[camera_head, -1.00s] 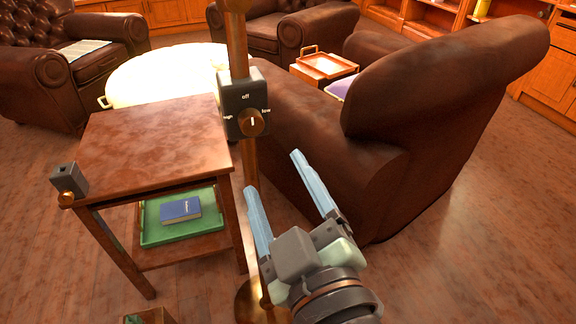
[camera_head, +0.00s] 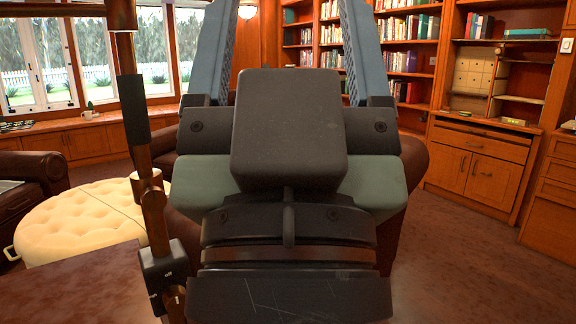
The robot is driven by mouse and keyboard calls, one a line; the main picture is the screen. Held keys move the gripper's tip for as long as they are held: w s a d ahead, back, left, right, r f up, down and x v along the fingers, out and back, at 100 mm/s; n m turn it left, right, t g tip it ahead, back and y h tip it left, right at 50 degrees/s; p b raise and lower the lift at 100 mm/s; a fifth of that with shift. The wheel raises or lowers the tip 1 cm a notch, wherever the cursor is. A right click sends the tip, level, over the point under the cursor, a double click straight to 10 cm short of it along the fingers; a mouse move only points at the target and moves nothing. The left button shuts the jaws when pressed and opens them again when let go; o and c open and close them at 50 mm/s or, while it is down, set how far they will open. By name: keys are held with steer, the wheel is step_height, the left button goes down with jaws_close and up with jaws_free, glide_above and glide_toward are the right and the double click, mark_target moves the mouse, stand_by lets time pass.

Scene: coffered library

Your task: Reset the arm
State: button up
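My gripper (camera_head: 290,50) fills the middle of the head view, close to the camera and pointing up and away. Its two blue fingers are spread wide, with nothing between them. The fingertips run out of the top of the picture. The gripper body and wrist hide most of the brown leather armchair (camera_head: 402,215) behind. A lamp pole (camera_head: 132,110) with a dark switch box (camera_head: 163,270) stands just left of the gripper, apart from it in the picture.
A wooden side table (camera_head: 80,290) is at the lower left, with a cream tufted ottoman (camera_head: 75,228) beyond it. Bookshelves (camera_head: 405,55) and a wooden cabinet (camera_head: 475,165) line the back. A window seat (camera_head: 85,135) is at the back left. Floor (camera_head: 460,265) is clear at the right.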

step_height(320, 180, up, 34)
steer(key=p, duration=3.2)
